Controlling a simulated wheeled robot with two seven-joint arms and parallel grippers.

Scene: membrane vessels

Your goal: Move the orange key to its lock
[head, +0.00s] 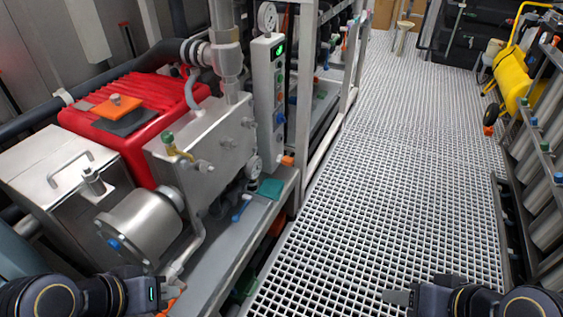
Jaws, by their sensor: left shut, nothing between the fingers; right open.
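An orange flat square piece with a small knob (116,110) lies on a dark square pad on top of the red ribbed housing (140,88); it may be the orange key, but I cannot be sure. Another small orange piece (169,309) shows at the bottom edge, partly hidden beside my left gripper. I cannot make out which part is the lock. My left gripper (176,291) is shut and empty at the bottom left, below the steel cylinder and well apart from the orange square. My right gripper (388,297) is open and empty over the grating at the bottom.
The steel unit (205,135) with pipes and valves stands on a metal bench, with a blue-handled part (241,208) and a teal square (270,188) there. A control panel (268,90) rises behind. The grating floor (390,150) is clear; racks line the right.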

